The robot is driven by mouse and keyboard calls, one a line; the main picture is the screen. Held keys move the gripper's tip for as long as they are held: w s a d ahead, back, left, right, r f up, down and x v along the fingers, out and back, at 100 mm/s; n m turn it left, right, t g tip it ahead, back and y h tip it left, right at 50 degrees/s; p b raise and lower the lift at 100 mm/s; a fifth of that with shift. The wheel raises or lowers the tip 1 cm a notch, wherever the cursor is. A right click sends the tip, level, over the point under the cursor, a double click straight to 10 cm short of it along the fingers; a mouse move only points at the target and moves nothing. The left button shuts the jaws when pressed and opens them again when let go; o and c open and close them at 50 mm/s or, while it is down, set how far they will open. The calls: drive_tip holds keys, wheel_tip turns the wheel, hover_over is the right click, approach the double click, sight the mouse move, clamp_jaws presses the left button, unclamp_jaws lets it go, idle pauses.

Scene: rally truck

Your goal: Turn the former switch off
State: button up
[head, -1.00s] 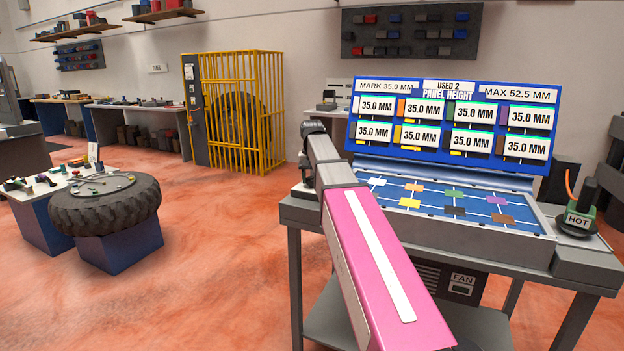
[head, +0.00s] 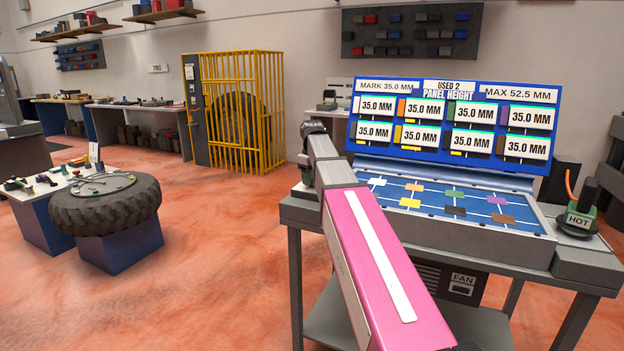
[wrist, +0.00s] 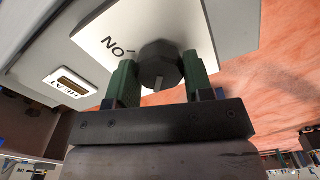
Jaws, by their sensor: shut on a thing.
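The former switch shows in the wrist view as a dark faceted knob (wrist: 159,66) on a white plate (wrist: 125,28). Letters on the plate beside the knob look like an upside-down ON. A small pale mark shows on the knob's lower edge. My gripper (wrist: 159,75) has its two green fingers on either side of the knob and is shut on it.
A HEAT label with a slot (wrist: 70,86) is near the knob. The blue panel display (head: 452,125) stands behind the bench. A green HOT tool (head: 580,215) sits at its right end. A tyre (head: 105,205) on a blue stand is at left, with open floor between.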

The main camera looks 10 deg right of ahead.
drive_tip(key=shift+n, duration=0.4)
drive_tip(key=o, duration=0.9)
wheel_tip(320, 180, up, 11)
drive_tip(key=shift+f, duration=0.1)
idle(0.4)
